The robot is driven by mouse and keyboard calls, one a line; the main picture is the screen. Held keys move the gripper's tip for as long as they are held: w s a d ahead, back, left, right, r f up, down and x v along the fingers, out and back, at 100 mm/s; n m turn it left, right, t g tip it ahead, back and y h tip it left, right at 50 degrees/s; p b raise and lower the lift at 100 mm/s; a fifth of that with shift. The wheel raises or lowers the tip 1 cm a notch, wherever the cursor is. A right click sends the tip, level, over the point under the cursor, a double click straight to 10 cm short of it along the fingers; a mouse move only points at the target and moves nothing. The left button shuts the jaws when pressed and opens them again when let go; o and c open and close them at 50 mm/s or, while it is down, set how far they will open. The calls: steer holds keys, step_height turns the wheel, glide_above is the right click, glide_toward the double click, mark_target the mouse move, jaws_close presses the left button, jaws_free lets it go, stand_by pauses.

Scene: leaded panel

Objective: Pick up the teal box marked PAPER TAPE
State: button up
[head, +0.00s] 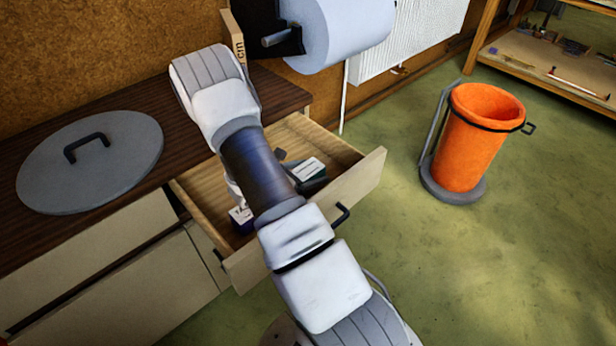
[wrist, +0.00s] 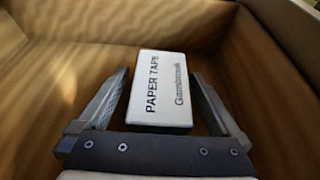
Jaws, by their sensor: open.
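The box marked PAPER TAPE (wrist: 160,92) lies in the open drawer, its white lettered top facing up in the wrist view. Its side walls are mostly hidden there or in shadow. In the head view a white-topped box with a dark greenish side (head: 309,169) shows in the drawer, partly covered by my arm and dark parts. My gripper (wrist: 158,73) is open, with one finger on each side of the box. A narrow gap shows beside each finger, and the box is not gripped. In the head view my arm hides most of the gripper.
The drawer (head: 335,202) has wooden walls close around the gripper. A purple box with a white top (head: 240,217) sits near its front left. A round grey lid (head: 118,165) lies on the dark countertop. A paper roll (head: 345,32) hangs above. An orange bin (head: 468,145) stands on the floor.

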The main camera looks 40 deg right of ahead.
steer(key=shift+c, duration=0.3)
steer(key=c, duration=1.4)
steer(key=shift+c, duration=0.3)
steer(key=shift+r, duration=0.2)
